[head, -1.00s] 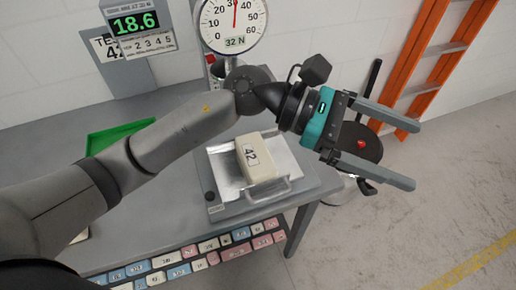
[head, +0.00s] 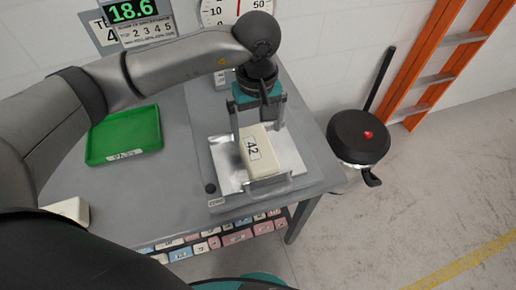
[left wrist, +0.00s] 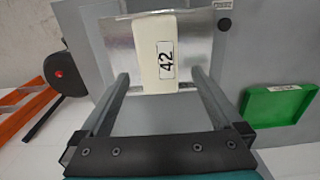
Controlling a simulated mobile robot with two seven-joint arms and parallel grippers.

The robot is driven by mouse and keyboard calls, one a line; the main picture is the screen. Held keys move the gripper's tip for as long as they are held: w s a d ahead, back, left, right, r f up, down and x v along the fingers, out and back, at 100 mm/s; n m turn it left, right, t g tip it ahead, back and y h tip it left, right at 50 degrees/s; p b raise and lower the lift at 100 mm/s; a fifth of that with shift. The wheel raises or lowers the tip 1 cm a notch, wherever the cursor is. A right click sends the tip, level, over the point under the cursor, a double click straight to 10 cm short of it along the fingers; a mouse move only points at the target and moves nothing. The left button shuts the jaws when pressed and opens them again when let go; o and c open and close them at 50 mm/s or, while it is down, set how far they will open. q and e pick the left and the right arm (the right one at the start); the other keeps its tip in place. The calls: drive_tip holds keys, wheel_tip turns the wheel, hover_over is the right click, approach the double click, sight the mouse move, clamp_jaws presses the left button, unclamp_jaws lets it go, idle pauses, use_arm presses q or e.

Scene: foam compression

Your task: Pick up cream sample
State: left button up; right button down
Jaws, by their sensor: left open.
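The cream sample (head: 259,153) is a cream block labelled 42. It lies on a silver metal plate (head: 287,160) on the grey bench. In the left wrist view the cream sample (left wrist: 157,50) shows ahead of the fingers, in the gap between them. My left gripper (head: 258,130) is open and points down over the plate, with one finger at either side of the block in the head view. I cannot tell whether the fingers touch it. My right gripper is not clearly in view.
A green tray (head: 125,134) sits on the bench (head: 180,195) at the left. Another cream block (head: 68,211) lies near the bench's front left. A gauge (head: 230,8) and a green display (head: 128,12) stand at the back. A black bin (head: 358,138) and an orange ladder (head: 450,60) are at the right.

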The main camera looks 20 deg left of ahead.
sight(258, 148)
use_arm(q)
wheel_tip(258, 148, down, 10)
drive_tip(key=shift+w+d+r+p, duration=0.15)
drive_tip(key=shift+r+p, duration=0.1)
drive_tip(key=shift+p, duration=0.25)
drive_tip(key=c, duration=1.2)
drive_tip(key=shift+r, duration=0.15)
wheel_tip(258, 148, up, 20)
drive_tip(key=shift+f+b, duration=0.2)
drive_tip(key=shift+b, duration=0.4)
